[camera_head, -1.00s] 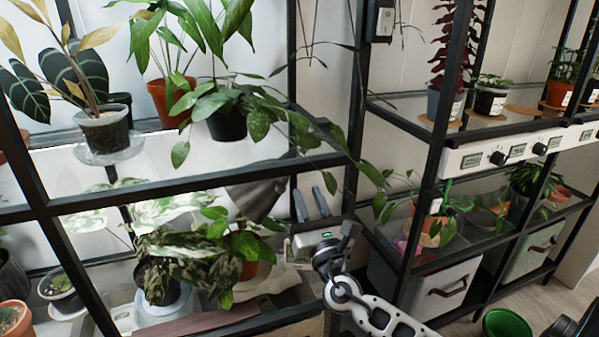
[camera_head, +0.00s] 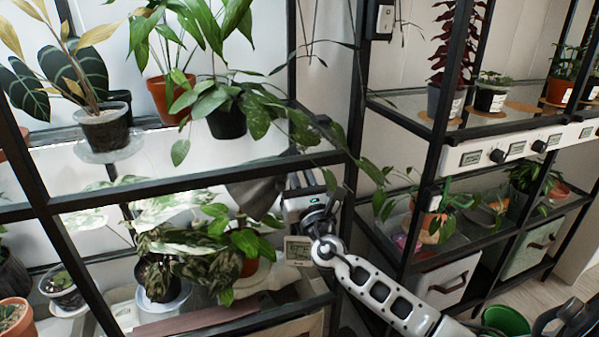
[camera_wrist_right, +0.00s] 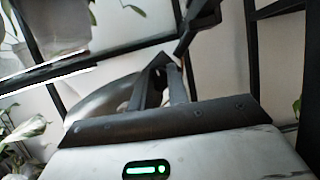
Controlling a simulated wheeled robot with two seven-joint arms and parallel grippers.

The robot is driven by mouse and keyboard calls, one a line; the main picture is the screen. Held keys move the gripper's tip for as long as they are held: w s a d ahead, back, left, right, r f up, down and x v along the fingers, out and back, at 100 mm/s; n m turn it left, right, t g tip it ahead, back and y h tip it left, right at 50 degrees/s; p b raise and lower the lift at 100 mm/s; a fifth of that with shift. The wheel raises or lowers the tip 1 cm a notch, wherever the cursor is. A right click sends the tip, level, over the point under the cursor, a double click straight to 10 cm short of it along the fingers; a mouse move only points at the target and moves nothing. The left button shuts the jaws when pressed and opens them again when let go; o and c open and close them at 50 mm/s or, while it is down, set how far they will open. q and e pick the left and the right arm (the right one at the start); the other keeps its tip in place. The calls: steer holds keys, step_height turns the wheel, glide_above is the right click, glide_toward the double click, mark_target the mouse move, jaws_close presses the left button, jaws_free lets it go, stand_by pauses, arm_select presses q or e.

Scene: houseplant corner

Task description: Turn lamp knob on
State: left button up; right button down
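A grey cone-shaped lamp shade (camera_head: 255,195) hangs under the glass shelf of the left rack. Its grey side also shows in the right wrist view (camera_wrist_right: 108,102). I see no knob on it. Two black knobs, a left one (camera_head: 497,156) and a right one (camera_head: 539,146), sit on a white panel with small displays on the right rack. My right gripper (camera_head: 299,180) is just right of the shade, far from these knobs. In the right wrist view its fingers (camera_wrist_right: 160,82) point up, apart, with nothing clearly held. Their tips lie near dark parts. My left gripper is not in view.
A leafy potted plant (camera_head: 160,275) stands left of my right arm on the lower shelf. Trailing leaves and a black rack post (camera_head: 357,120) are close to the gripper. A small display box (camera_head: 297,250) sits below it. A green bucket (camera_head: 507,320) is at the lower right.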

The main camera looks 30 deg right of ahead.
steer(key=shift+m, duration=0.4)
steer(key=m+g+h, duration=0.1)
steer(key=m, duration=0.3)
steer(key=m+g+h, duration=0.2)
steer(key=m, duration=0.3)
steer(key=m+g+h, duration=0.1)
steer(key=m+h, duration=0.1)
steer(key=m, duration=0.2)
steer(key=shift+a+r+m, duration=0.15)
steer(key=shift+a+m, duration=0.05)
steer(key=shift+m, duration=0.1)
steer(key=shift+g, duration=0.3)
steer(key=c, duration=1.6)
jaws_free()
